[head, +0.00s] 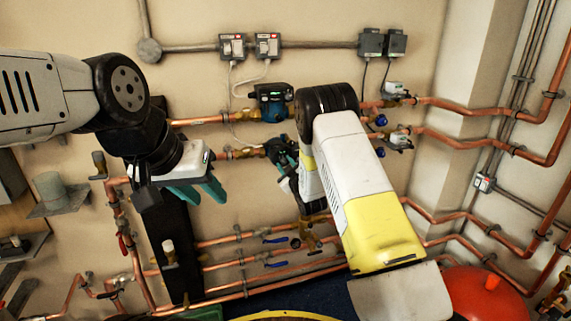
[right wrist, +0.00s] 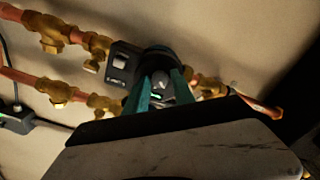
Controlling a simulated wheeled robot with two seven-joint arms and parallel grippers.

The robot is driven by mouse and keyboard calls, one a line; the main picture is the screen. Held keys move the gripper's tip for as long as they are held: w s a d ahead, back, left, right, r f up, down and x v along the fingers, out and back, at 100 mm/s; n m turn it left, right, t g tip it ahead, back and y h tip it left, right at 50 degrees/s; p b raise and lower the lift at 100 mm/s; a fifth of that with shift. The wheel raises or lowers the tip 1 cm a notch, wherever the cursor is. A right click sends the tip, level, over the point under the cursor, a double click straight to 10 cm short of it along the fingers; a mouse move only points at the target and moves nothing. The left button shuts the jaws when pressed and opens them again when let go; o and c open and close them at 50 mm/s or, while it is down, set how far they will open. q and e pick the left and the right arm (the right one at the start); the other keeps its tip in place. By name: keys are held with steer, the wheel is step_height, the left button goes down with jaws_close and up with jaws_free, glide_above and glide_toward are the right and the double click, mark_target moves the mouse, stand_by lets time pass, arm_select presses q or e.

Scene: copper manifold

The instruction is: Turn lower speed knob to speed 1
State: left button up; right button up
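In the head view two pumps sit on the copper pipes. The upper pump (head: 271,100) is blue and black, and the lower pump (head: 281,150) is dark and partly covered by my right arm. In the right wrist view the lower pump (right wrist: 124,66) is close ahead, and its grey speed knob (right wrist: 160,84) shows between the teal fingers of my right gripper (right wrist: 160,88). The fingers are on both sides of the knob; whether they touch it I cannot tell. My left gripper (head: 197,190) is open and empty, left of the pumps and away from them.
Copper pipes with brass valves run along the wall; blue-handled valves (head: 277,240) are below the pumps. Switch boxes (head: 250,46) hang above. A red tank (head: 490,295) stands at the lower right. Wall space between the pumps and the switch boxes is mostly clear.

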steer(key=shift+o, duration=0.9)
steer(key=v, duration=0.7)
steer(key=shift+s, duration=0.35)
steer(key=shift+d, duration=0.1)
